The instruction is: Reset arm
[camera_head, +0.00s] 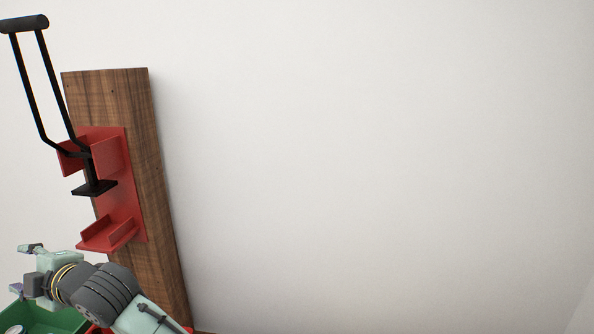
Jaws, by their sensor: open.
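My gripper (23,268) is at the lower left, on the end of my pale green and dark grey arm. Its two fingertips are spread apart and point left, with nothing seen between them. It is below and left of the red wall-mounted device, apart from it in the picture.
The red device (119,200) has a raised black lever (57,85) and is fixed to a wooden board (158,190) against the white wall (380,150). A green bin (55,318) is partly hidden below my gripper. The right side is clear.

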